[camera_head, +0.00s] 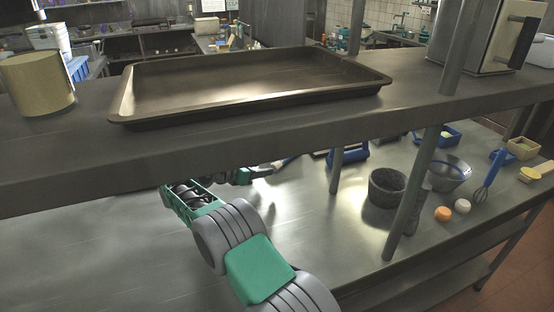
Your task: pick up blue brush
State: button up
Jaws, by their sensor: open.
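My gripper (266,171) is at the end of my green and grey arm, just below the front edge of the upper shelf, over the steel worktop (110,245). It is open, small in view and partly hidden by the shelf. A thin grey-blue item (288,161) lies close to its tips; I cannot tell whether they touch. A blue object (350,154) stands or lies farther right behind a shelf post, and I cannot tell whether it is the blue brush. A long blue-handled utensil (490,174) at the far right looks like a brush or whisk.
The upper shelf (60,165) crosses above the worktop, carrying a dark tray (250,82), a tan pot (36,84) and a metal appliance (484,35). Posts (410,190) stand at the right. A dark bowl (385,188), a metal bowl (447,174) and small round items (443,214) occupy the right side.

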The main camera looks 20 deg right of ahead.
aim_at(273, 165)
jog(key=x, duration=0.8)
jog(key=shift+r, duration=0.2)
jog(key=shift+c, duration=0.2)
grip_shut()
